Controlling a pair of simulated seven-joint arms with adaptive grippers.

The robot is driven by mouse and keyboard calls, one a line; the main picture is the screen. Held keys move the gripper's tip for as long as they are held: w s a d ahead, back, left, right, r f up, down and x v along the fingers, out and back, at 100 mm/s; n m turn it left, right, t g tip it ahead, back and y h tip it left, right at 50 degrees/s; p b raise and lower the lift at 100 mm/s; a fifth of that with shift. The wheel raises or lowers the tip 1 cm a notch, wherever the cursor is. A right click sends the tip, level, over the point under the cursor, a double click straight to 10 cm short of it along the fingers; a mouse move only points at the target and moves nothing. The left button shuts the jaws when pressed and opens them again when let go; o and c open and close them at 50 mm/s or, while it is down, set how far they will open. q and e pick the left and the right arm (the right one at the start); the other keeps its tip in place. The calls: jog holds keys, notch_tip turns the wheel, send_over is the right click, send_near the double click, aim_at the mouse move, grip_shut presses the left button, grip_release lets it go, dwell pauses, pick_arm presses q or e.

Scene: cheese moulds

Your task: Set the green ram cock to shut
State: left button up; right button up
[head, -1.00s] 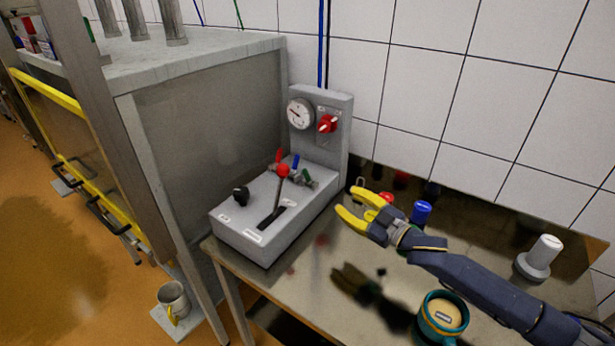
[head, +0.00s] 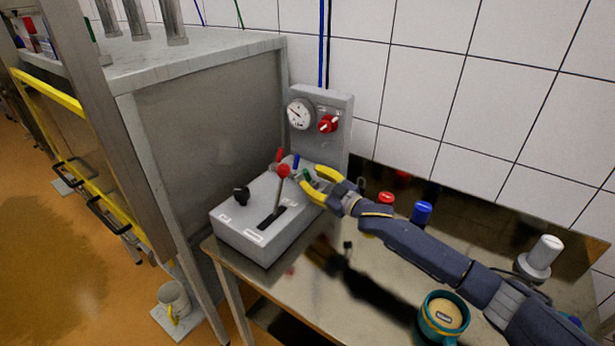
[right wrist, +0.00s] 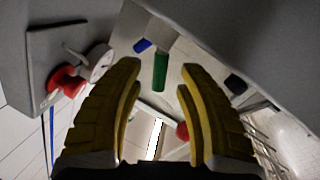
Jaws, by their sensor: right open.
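The green cock handle (head: 307,173) sits on the grey control box (head: 235,228), at its back right corner beside the blue and red handles. In the right wrist view the green handle (right wrist: 160,72) stands between my two yellow fingertips, with a gap on each side. My right gripper (head: 311,179) is open and reaches in from the right over the box's edge. Its fingers partly hide the cock in the head view. My left gripper is not in view.
A lever with a red ball (head: 283,171) stands just left of the gripper. Behind are a gauge (head: 300,114) and a red knob (head: 328,124). A black knob (head: 241,195) is at the front left. A mug (head: 444,314) stands on the bench under my arm.

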jog(key=shift+x, duration=1.3)
jog(key=shift+c, duration=0.5)
grip_shut()
